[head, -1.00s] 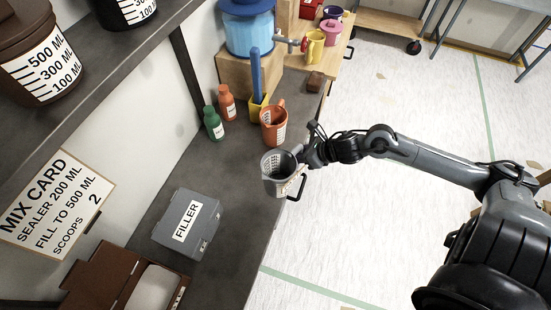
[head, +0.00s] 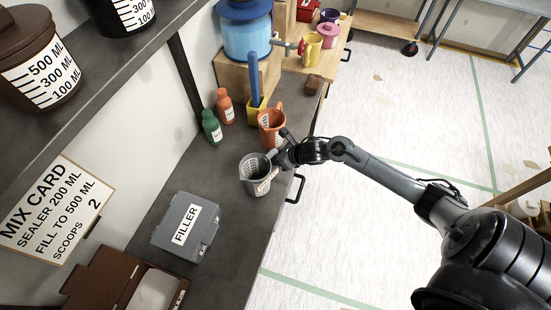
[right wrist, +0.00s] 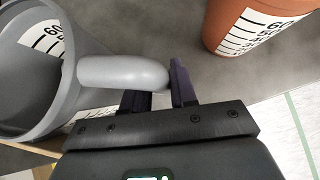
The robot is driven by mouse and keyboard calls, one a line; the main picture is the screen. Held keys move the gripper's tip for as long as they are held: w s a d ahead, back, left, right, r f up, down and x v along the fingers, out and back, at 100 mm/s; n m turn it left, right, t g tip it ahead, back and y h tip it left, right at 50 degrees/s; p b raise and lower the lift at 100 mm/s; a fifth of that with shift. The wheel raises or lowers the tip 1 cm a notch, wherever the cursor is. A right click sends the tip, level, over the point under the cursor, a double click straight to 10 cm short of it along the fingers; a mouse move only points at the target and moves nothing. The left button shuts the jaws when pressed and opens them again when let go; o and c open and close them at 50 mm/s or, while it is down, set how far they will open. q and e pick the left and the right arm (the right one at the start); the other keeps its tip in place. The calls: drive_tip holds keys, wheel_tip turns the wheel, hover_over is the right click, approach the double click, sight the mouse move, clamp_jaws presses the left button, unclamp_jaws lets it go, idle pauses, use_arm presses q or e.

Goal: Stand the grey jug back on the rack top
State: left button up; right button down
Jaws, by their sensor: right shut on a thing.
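The grey jug (head: 254,178) is at the right part of the dark grey rack top (head: 240,215), below the orange jug in the head view. It looks upright; I cannot tell whether its base touches the surface. My right gripper (head: 277,157) is at its right side. In the right wrist view the right gripper (right wrist: 158,88) is shut on the handle (right wrist: 120,72) of the grey jug, with the measuring scale visible inside the jug. My left gripper is not in view.
The orange jug (head: 271,126) stands close behind the grey jug. A grey FILLER box (head: 187,228) lies to the lower left. Green (head: 212,130) and orange (head: 225,106) bottles stand further back. Bare surface lies between the box and the jug.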

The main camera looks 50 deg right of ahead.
drive_tip(key=shift+f, duration=0.7)
drive_tip(key=c, duration=0.9)
unclamp_jaws()
